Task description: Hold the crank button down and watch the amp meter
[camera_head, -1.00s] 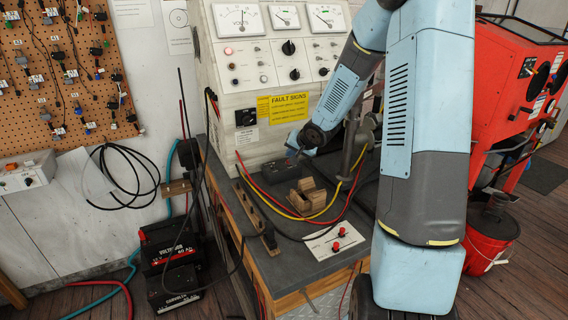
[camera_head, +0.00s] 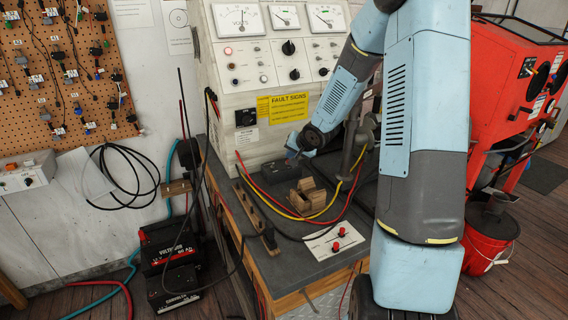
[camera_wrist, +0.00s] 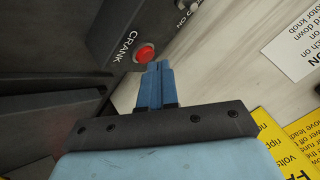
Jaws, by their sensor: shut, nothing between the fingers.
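The red crank button (camera_wrist: 145,53) sits on a dark housing beside the white word CRANK. My gripper (camera_wrist: 157,66) is shut and empty, its blue fingertips close beside the button in the wrist view. I cannot tell whether they touch it, and the button's face shows uncovered. In the head view my gripper (camera_head: 294,157) is low over the dark box (camera_head: 282,180) in front of the test bench; the button is not discernible there. Three dial meters top the bench: a left one marked VOLTS (camera_head: 238,18), a small middle one (camera_head: 285,17) and a right one (camera_head: 325,17). I cannot read which is the amp meter.
The grey bench top (camera_head: 300,262) carries a wooden block (camera_head: 306,200), red and yellow cables and a white plate with red knobs (camera_head: 336,242). A yellow fault sign (camera_head: 289,106) is on the panel. Batteries (camera_head: 170,250) stand on the floor at left, a red cabinet (camera_head: 510,90) at right.

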